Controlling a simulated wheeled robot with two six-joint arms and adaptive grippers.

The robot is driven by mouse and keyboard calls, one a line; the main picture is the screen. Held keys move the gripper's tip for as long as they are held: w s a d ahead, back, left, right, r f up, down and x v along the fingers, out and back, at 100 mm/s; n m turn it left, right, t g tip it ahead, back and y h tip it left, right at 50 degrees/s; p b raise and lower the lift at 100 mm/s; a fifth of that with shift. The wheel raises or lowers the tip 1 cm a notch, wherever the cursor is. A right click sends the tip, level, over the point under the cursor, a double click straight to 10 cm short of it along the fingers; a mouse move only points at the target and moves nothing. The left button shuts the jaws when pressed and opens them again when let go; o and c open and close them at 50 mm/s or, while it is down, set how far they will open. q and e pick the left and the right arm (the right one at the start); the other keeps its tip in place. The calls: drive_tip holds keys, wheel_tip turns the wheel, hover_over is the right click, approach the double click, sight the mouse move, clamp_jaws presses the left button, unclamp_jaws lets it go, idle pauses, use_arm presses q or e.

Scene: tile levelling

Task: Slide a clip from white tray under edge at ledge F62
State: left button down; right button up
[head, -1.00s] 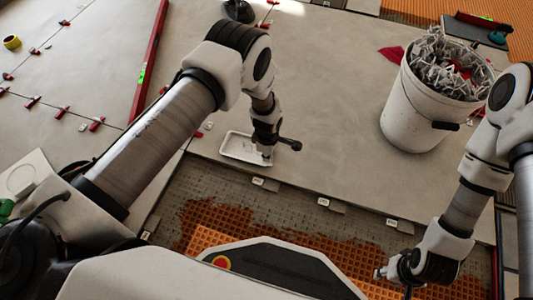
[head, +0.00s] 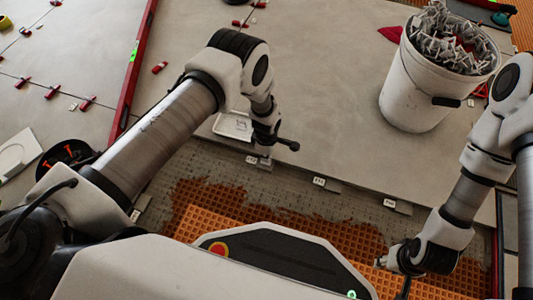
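The white tray (head: 226,126) lies on the large grey tile near its front edge, partly hidden by my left arm. My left gripper (head: 264,154) points down at the tile's front edge, just right of and below the tray. It is beside a small white tag (head: 252,160) on a ledge. Its fingers are too small to show whether they hold a clip. Two more tagged ledges, a middle one (head: 319,182) and a right one (head: 389,203), stick out along this edge. The tag lettering is unreadable. My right gripper (head: 382,262) hangs low over the orange matting; its fingers are unclear.
A white bucket (head: 412,100) full of grey clips stands on the tile at right. A red level (head: 130,70) lies at left. Several red wedges (head: 52,92) sit along the left tile joints. Orange matting (head: 240,215) and patchy adhesive lie before the tile edge.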

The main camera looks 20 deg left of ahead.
use_arm(q)
drive_tip(key=shift+f+b, duration=0.25)
drive_tip(key=shift+b, duration=0.1)
idle(0.6)
drive_tip(key=shift+w+b, duration=0.4)
drive_tip(key=shift+w, duration=0.1)
idle(0.8)
drive_tip(key=c, duration=1.2)
unclamp_jaws()
drive_tip(key=shift+c, duration=0.2)
drive_tip(key=shift+r, duration=0.15)
wheel_tip(320, 180, up, 12)
